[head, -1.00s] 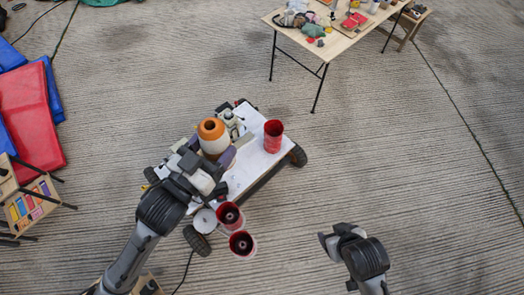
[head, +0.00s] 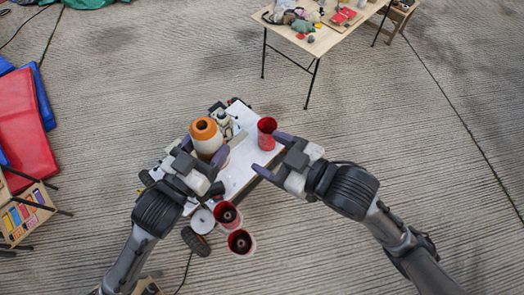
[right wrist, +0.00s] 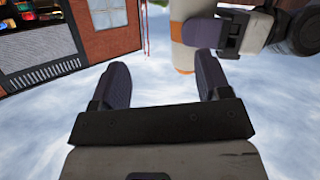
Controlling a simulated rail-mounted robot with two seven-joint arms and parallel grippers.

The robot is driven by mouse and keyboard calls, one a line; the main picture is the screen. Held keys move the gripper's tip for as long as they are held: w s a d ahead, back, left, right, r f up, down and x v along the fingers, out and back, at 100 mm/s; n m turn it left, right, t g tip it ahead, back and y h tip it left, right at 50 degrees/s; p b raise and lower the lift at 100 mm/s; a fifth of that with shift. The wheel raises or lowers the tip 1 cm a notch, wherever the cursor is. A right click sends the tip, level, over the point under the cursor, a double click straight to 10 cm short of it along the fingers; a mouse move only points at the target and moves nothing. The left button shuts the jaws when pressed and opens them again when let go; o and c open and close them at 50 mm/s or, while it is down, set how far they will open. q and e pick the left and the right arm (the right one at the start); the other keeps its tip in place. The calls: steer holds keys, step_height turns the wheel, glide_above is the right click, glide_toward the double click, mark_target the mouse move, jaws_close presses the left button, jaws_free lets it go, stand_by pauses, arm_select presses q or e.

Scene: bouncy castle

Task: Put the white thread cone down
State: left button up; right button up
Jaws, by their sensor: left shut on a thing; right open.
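The white thread cone (head: 208,145) has an orange top with a dark hole. It is upright over the far left part of the white board (head: 238,177); I cannot tell whether it touches the board. My left gripper (head: 203,157) is shut on it, covering its lower side. My right gripper (head: 271,156) is open, its fingers beside the near right side of a red cone-like thing (head: 267,140). In the right wrist view both right fingers (right wrist: 165,80) are apart with nothing between them, and the white and orange cone (right wrist: 183,35) is beyond them.
Two red-rimmed cones (head: 241,241) stand at the board's near end, by a white disc (head: 202,221). Machine parts (head: 222,122) lie behind the held cone. Dark wheels (head: 196,242) flank the board. A wooden table (head: 318,42) stands at the back. Floor at right is clear.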

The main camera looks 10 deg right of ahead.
mark_target(214, 136)
arm_select(q)
steer(key=shift+r, duration=0.1)
arm_select(e)
step_height(214, 136, up, 4)
steer(key=s+a+y, duration=0.2)
steer(key=a+y, duration=0.1)
steer(key=y, duration=0.2)
steer(key=x, duration=1.1)
steer(key=shift+w+a, duration=0.1)
steer(key=shift+w, duration=0.25)
steer(key=shift+c, duration=0.5)
steer(key=shift+s+a, duration=0.1)
steer(key=c, duration=0.6)
arm_select(q)
steer(key=o, duration=1.3)
arm_select(e)
steer(key=shift+c, duration=0.7)
arm_select(q)
steer(key=o, duration=0.4)
